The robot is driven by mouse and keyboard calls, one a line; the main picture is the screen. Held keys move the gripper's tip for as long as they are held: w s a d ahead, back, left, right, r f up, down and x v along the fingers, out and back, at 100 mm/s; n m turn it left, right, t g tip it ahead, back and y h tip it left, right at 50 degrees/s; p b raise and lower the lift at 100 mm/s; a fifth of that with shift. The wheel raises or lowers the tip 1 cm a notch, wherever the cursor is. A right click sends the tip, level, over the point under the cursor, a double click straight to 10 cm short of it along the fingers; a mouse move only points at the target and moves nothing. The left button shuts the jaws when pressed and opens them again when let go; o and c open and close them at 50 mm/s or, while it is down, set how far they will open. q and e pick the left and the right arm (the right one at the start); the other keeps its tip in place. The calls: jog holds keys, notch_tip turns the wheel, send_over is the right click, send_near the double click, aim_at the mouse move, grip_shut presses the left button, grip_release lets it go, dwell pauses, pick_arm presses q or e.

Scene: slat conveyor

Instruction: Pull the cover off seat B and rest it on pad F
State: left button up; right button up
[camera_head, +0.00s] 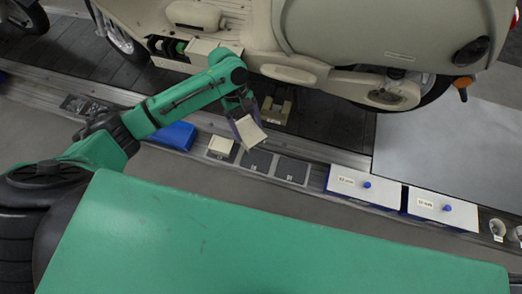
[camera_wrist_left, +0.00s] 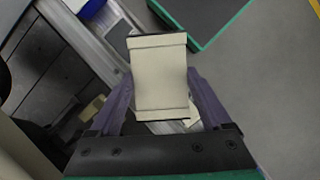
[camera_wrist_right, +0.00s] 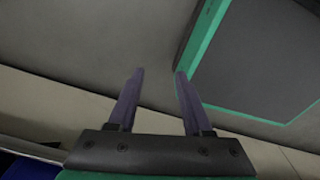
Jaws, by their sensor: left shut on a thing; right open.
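My left gripper (camera_head: 244,117) is shut on a cream cover (camera_head: 250,132), held tilted above the row of pads. The cover (camera_wrist_left: 160,75) also fills the space between the fingers in the left wrist view. A second cream cover (camera_head: 221,145) lies on the leftmost dark pad. Two bare dark pads, a middle one (camera_head: 257,161) and a right one (camera_head: 291,170), lie beside it. Their letters are too small to read, so I cannot tell which is F. I cannot pick out seat B. My right gripper (camera_wrist_right: 160,74) is open and empty, outside the head view.
A cream scooter (camera_head: 385,40) stands behind, with an open bay (camera_head: 180,48) in its side. A tan bracket (camera_head: 275,111) sits below it. A blue bin (camera_head: 174,135) is left of the pads. Two lidded boxes with blue knobs (camera_head: 362,187) are to the right.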

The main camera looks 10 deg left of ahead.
notch_tip(320, 180, down, 11)
jog(key=w+b, duration=0.1)
jog(key=b, duration=0.7)
pick_arm(q)
jog(key=f+n+b, duration=0.2)
jog(key=f, duration=0.5)
jog(key=w+f+n+t+b, duration=0.1)
jog(key=f+n+b, duration=0.2)
jog(key=f, duration=0.5)
jog(key=w+f+n+t+h+b, duration=0.1)
jog(key=f+n+b, duration=0.1)
jog(key=f, duration=0.5)
jog(key=shift+w+d+f+b, duration=0.25)
jog(key=shift+d+b, duration=0.15)
jog(key=shift+b, duration=0.35)
pick_arm(e)
jog(key=w+a+r, duration=0.2)
jog(key=w+r, duration=0.1)
jog(key=w, duration=0.4)
jog(key=w+a+r, duration=0.3)
jog(key=w, duration=0.5)
jog(key=shift+m+t, duration=0.3)
jog(key=shift+w, duration=0.1)
pick_arm(q)
jog(key=shift+p, duration=0.7)
pick_arm(e)
jog(key=shift+r, duration=0.8)
